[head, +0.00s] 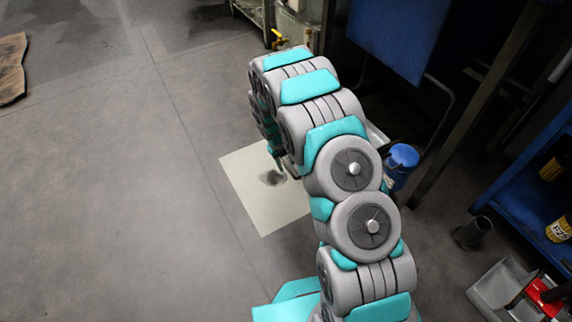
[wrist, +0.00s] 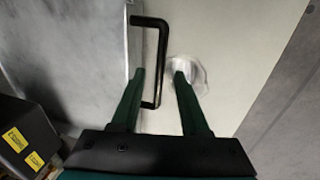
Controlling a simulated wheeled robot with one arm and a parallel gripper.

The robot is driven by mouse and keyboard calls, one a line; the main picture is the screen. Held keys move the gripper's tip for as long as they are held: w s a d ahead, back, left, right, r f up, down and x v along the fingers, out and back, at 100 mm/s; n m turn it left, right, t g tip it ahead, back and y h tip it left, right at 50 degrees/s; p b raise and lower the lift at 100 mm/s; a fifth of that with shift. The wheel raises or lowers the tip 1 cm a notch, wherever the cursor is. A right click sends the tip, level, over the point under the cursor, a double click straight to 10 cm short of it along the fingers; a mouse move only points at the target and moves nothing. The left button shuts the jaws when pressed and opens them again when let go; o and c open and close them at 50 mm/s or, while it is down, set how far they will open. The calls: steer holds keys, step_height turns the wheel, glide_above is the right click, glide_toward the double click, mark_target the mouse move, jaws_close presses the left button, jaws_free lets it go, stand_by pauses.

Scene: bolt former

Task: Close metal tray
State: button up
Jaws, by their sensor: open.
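My gripper (wrist: 160,72) is open, with one dark green finger on each side of the handle's long bar. I cannot tell whether either finger touches it. In the head view the pale panel (head: 250,195) shows left of my arm. A dark greyish patch lies on it near my gripper, which is mostly hidden behind my arm there.
Open grey floor (head: 130,200) lies left of the panel. A blue container (head: 401,165) stands right of my arm, near blue shelving (head: 520,190) and a grey bin (head: 500,290). A dark box with yellow labels (wrist: 25,135) is at the wrist view's lower left.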

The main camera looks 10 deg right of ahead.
steer(key=shift+f, duration=0.25)
jaws_close()
stand_by(1.3)
